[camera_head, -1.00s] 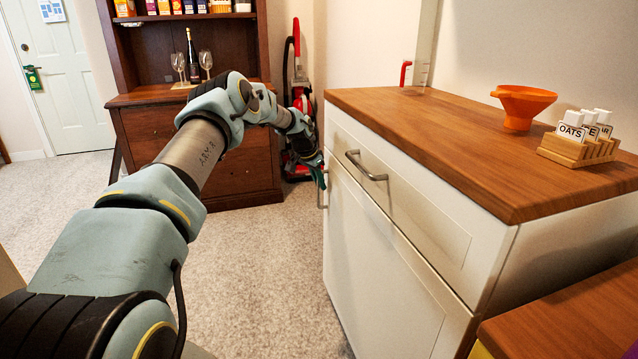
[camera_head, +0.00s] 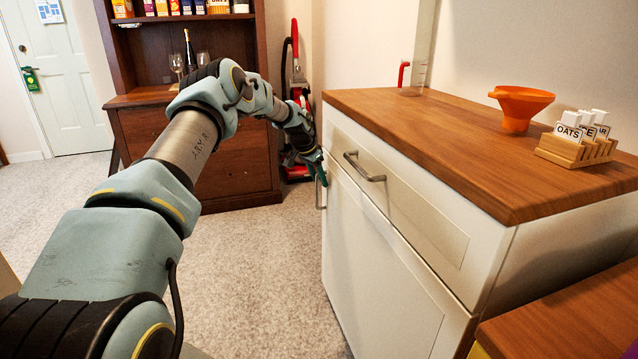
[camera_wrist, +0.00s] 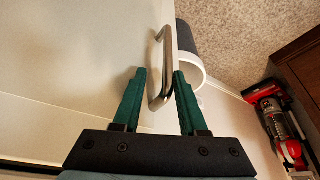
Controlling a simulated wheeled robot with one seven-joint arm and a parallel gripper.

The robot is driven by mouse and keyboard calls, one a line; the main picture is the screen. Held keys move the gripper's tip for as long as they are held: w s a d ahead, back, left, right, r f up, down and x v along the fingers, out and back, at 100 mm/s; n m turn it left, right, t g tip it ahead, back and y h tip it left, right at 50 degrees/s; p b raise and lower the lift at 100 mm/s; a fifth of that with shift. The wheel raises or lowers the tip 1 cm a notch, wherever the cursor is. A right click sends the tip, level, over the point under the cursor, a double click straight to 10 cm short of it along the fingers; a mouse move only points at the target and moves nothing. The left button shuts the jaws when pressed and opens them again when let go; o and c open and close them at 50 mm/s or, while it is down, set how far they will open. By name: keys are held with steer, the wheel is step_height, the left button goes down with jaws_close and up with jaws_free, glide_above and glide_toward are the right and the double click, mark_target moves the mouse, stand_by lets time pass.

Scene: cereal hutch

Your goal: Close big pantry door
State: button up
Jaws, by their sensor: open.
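The big pantry door (camera_head: 375,265) is the white panel below the drawer on the white cabinet. It looks nearly in line with the front; I cannot tell if it is fully shut. Its metal bar handle (camera_wrist: 160,68) is at the far edge, and it also shows small in the head view (camera_head: 319,196). My gripper (camera_wrist: 160,75) has green fingers and is open, one on each side of the handle's bar. I cannot tell whether either finger touches it. In the head view my gripper (camera_head: 320,172) is at the door's far upper corner.
A drawer with a metal handle (camera_head: 364,167) is above the door. The wooden top (camera_head: 420,130) carries an orange funnel (camera_head: 520,106) and a label rack (camera_head: 577,148). A red vacuum cleaner (camera_head: 298,100) stands behind, beside a brown hutch (camera_head: 205,150). Carpet (camera_head: 265,270) before the door is clear.

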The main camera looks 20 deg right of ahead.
steer(key=w+v, duration=0.1)
steer(key=v, duration=0.7)
steer(key=shift+s+a+r, duration=0.2)
steer(key=shift+s+r, duration=0.1)
